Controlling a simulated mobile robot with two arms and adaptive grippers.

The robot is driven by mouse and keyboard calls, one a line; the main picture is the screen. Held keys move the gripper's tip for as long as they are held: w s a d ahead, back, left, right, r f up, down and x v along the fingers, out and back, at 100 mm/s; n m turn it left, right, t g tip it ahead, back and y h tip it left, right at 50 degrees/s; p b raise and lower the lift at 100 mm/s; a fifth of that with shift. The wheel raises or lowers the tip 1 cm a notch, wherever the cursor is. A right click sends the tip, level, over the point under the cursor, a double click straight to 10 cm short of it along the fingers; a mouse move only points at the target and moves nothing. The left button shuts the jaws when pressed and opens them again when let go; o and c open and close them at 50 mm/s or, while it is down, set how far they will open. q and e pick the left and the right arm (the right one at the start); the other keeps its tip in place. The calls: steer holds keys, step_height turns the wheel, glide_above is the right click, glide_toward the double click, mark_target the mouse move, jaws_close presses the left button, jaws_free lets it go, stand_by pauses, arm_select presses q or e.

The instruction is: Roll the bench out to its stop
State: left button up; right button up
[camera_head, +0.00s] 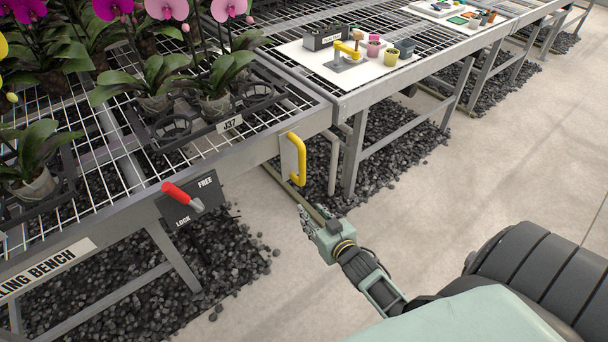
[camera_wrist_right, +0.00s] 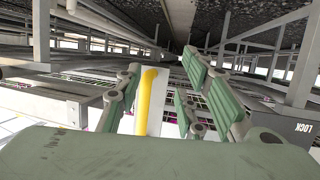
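The rolling bench (camera_head: 262,158) is a grey metal frame with a wire-mesh top. A yellow handle (camera_head: 297,158) stands upright on a pale plate at its front corner. A red lever (camera_head: 180,194) sits on a dark plate marked FREE and LOCK; its grip points up and left, between the words as far as I can see. My right gripper (camera_head: 308,219) is just below and in front of the handle, apart from it in the head view. In the right wrist view, the open fingers (camera_wrist_right: 163,75) stand either side of the handle (camera_wrist_right: 150,100), which looks farther off. My left gripper is not in view.
Potted orchids (camera_head: 215,90) stand on the bench, with a J37 tag (camera_head: 229,124) at its edge. A second bench (camera_head: 410,72) adjoins at the right, carrying a white board (camera_head: 322,64) with small pots and a yellow tool. Dark gravel (camera_head: 225,262) lies beneath; the concrete aisle (camera_head: 500,160) is clear.

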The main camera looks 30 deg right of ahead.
mark_target(304, 166)
steer(key=w+d+r+t+b, duration=0.1)
steer(key=w+d+r+t, duration=0.2)
steer(key=r, duration=0.7)
steer(key=shift+t, duration=0.3)
steer(key=w, duration=0.4)
steer(key=w+b, duration=0.1)
steer(key=w, duration=0.2)
steer(key=shift+r, duration=0.3)
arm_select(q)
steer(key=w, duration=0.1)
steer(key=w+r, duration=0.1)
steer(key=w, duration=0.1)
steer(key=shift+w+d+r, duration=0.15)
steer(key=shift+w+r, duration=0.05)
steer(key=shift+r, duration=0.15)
arm_select(e)
steer(key=shift+w+d, duration=0.1)
steer(key=shift+w, duration=0.25)
steer(key=shift+c, duration=0.5)
jaws_close()
